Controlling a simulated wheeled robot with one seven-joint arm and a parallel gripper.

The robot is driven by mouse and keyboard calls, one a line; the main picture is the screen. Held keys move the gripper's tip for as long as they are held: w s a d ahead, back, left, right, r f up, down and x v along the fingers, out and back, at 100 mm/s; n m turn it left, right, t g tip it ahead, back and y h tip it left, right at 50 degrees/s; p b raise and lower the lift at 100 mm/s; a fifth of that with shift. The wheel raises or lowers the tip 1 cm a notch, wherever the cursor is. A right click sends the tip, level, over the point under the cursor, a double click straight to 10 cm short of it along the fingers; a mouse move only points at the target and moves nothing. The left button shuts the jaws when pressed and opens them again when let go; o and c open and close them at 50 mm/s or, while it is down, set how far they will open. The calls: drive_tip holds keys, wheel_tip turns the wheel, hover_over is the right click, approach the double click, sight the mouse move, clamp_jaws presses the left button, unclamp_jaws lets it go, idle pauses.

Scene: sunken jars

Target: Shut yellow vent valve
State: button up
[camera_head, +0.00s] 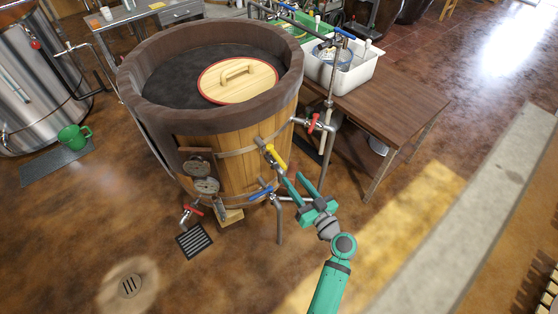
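The yellow vent valve (275,155) is a small lever on the front right side of a large wooden vat (240,135). Its handle slants down to the right from a short metal fitting. My gripper (301,180) is green and has its two fingers spread apart. It is just below and right of the yellow handle, with the left fingertip close to the handle's lower end. I cannot tell whether they touch. Nothing shows between the fingers.
A blue-handled valve (262,194) sits below the yellow one, near my gripper. A red-handled valve (313,123) is on a pipe to the upper right, and another red valve (193,210) is low at left. A wooden table (392,110) stands right. The floor at front right is clear.

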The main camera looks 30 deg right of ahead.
sight(272, 151)
drive_tip(key=w, duration=1)
drive_tip(key=shift+w+a, duration=0.3)
drive_tip(key=shift+w, duration=0.1)
drive_tip(key=shift+c, duration=0.7)
clamp_jaws()
